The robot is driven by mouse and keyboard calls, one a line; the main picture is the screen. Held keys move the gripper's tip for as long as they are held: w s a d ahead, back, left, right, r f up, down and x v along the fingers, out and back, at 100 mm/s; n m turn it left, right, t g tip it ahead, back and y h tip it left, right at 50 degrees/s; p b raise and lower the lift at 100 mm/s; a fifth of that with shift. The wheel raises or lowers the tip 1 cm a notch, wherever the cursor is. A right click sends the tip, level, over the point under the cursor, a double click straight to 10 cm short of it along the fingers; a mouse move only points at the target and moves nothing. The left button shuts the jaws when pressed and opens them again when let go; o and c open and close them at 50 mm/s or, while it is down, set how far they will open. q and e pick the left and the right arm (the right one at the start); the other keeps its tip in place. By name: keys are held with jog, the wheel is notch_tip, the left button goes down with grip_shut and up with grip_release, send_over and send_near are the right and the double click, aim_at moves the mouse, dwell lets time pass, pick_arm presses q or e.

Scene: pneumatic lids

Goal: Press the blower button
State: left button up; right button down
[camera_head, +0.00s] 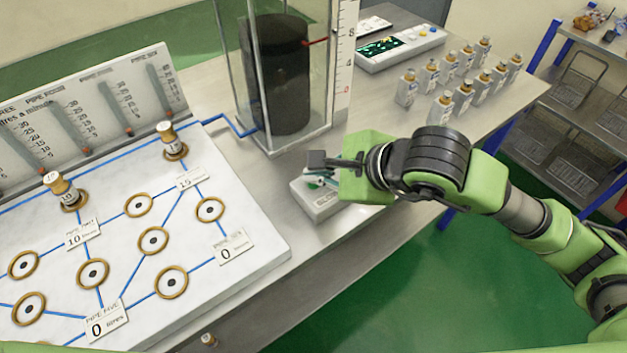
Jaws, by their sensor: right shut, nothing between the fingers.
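The blower box (318,205) is a small white box on the metal table, right of the white pipe board. A bit of green shows on its top, but my right gripper covers much of it, and I cannot make out the button clearly. My right gripper (318,163) reaches in from the right with its dark fingers shut and empty. The fingers are over the box in the picture; I cannot tell whether they touch it. My left gripper is not in view.
The white pipe board (262,262) with several brass-ringed ports fills the left. A tall clear tank (238,62) with a dark cylinder (280,75) stands behind the box. Several small bottles (443,108) and a device with a screen (400,45) are at the back right.

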jog(key=shift+f+b, duration=0.3)
jog(key=shift+b, duration=0.05)
jog(key=shift+r, duration=0.1)
dwell(0.5)
jog(key=shift+r, duration=0.8)
jog(key=shift+p, duration=0.3)
jog(key=shift+r+p, duration=1.15)
jog(key=shift+r, duration=1.4)
